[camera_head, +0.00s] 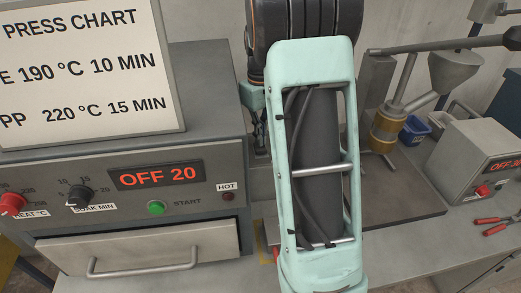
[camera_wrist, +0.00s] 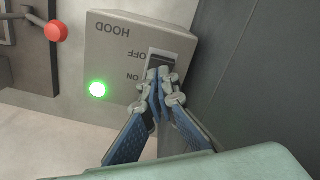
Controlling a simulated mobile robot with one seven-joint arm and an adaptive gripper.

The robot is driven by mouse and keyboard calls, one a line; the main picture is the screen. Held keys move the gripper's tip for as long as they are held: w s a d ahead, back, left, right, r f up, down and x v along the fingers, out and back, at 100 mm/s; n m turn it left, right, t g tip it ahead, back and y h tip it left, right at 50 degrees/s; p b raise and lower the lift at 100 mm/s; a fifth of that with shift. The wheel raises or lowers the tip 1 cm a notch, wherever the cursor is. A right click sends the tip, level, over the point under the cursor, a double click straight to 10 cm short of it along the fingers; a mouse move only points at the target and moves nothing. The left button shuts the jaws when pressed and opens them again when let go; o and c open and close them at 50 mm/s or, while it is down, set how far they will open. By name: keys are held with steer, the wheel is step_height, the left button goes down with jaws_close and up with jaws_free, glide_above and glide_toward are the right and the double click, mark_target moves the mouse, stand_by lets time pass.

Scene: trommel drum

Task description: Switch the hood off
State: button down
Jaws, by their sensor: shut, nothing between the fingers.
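The grey hood switch box (camera_wrist: 112,42) shows upside down in the wrist view, with HOOD, OFF and ON lettering. Its switch (camera_wrist: 172,54), a pale frame with a dark part, sits beside the lettering. A round green lamp (camera_wrist: 97,89) on the box is lit. My gripper (camera_wrist: 158,80) is shut and empty, its fingertips in front of the ON end of the switch and covering part of it. I cannot tell whether they touch it or which way the rocker is tipped. In the head view the gripper and hood box are hidden or out of frame.
In the head view, my arm stands between an oven (camera_head: 205,228) with an OFF 20 display and a hopper machine (camera_head: 455,70). A chart (camera_head: 85,75) stands on the oven. A smaller control box (camera_head: 478,165) and red-handled pliers (camera_head: 495,224) lie right. A red knob (camera_wrist: 56,31) shows in the wrist view.

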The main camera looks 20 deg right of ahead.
mark_target(261, 149)
steer(key=shift+f+b, duration=0.8)
steer(key=shift+f, duration=0.5)
stand_by(0.4)
steer(key=shift+r+p, duration=2.8)
steer(key=shift+r, duration=0.8)
steer(key=shift+s+f, duration=0.1)
